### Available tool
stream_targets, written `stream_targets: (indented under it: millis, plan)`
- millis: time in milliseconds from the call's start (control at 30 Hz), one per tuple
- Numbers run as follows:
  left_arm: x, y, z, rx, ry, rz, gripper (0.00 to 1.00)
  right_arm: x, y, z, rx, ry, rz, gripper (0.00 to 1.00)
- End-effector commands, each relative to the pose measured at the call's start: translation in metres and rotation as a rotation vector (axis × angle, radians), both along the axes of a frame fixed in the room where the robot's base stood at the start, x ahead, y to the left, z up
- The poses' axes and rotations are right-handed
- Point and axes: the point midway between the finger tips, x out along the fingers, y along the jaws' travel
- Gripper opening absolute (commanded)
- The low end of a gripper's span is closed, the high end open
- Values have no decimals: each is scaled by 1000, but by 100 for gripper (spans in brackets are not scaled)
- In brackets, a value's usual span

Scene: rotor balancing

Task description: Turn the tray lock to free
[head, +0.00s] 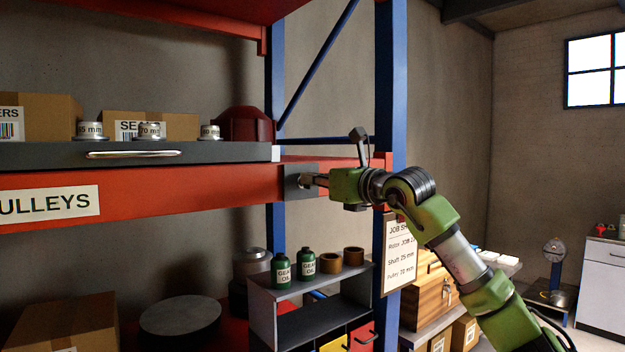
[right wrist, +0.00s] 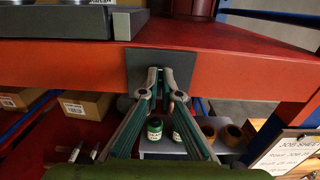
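The tray lock sits on a dark square plate (head: 291,187) at the right end of the red shelf beam. The plate also shows in the right wrist view (right wrist: 135,62). My right gripper (head: 309,180) reaches it from the right, fingertips at the plate. In the right wrist view the fingers (right wrist: 160,75) converge closely around the lock's knob, which they mostly hide. The knob's turn position cannot be read. The dark grey tray (head: 225,153) with a chrome handle (head: 133,154) lies on the shelf left of the lock. My left gripper is out of view.
Labelled pulleys (head: 150,131) stand on the tray, with cardboard boxes (head: 40,115) behind. A blue rack post (head: 390,90) rises behind my right wrist. Below are green oil bottles (head: 281,270) on a small grey rack (head: 312,318) and a job sheet (head: 398,255).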

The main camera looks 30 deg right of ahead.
Motion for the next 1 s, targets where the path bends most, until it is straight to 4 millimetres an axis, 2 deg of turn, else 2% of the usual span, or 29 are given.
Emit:
stream_targets:
  millis: [367, 1000]
  plan:
    - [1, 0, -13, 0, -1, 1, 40, 0, -1, -2, 151, 11, 1, 0]
    - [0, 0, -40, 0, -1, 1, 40, 1, -8, -4, 742, 56, 1, 0]
